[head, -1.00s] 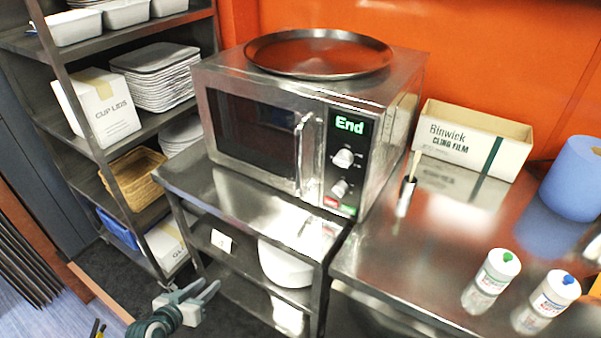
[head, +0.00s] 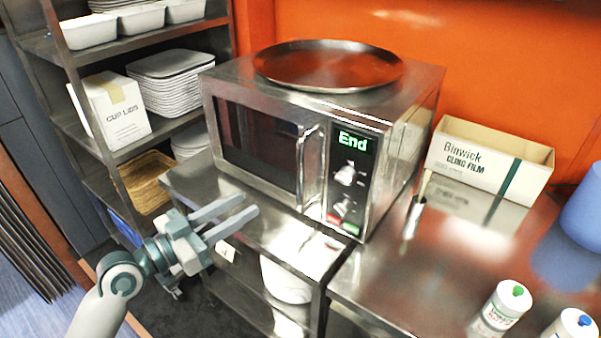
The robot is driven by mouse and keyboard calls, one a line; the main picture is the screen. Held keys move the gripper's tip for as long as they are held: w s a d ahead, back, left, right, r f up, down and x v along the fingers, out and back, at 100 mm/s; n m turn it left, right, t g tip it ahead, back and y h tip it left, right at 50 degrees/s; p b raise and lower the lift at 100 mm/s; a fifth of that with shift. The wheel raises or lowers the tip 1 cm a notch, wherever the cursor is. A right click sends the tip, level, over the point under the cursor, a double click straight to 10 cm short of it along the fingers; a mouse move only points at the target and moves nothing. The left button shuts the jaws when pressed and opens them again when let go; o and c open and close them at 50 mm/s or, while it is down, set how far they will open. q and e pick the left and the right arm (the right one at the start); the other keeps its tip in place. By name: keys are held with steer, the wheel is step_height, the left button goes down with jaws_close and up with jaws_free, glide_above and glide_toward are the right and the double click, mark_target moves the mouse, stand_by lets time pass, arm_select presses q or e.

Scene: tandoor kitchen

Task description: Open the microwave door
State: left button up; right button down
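The silver microwave (head: 395,130) stands on a steel table, with its door (head: 250,140) shut. The door has a dark window and a vertical bar handle (head: 308,167) on its right side. The panel to the right of the handle shows "End" in green. My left gripper (head: 242,219) is in front of the door's lower left part, to the left of the handle and apart from it. Its two fingers are spread, with nothing between them, and point right. My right gripper is not in view.
A round metal tray (head: 328,68) lies on top of the microwave. A steel counter (head: 400,280) at right holds a cling film box (head: 490,165) and bottles (head: 502,308). A shelf rack with a cup lids box (head: 112,112) stands at left.

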arm_select(q)
steer(key=shift+w+d, duration=0.1)
steer(key=p+x, duration=0.6)
steer(key=x, duration=1.1)
steer(key=shift+w, duration=0.1)
jaws_close()
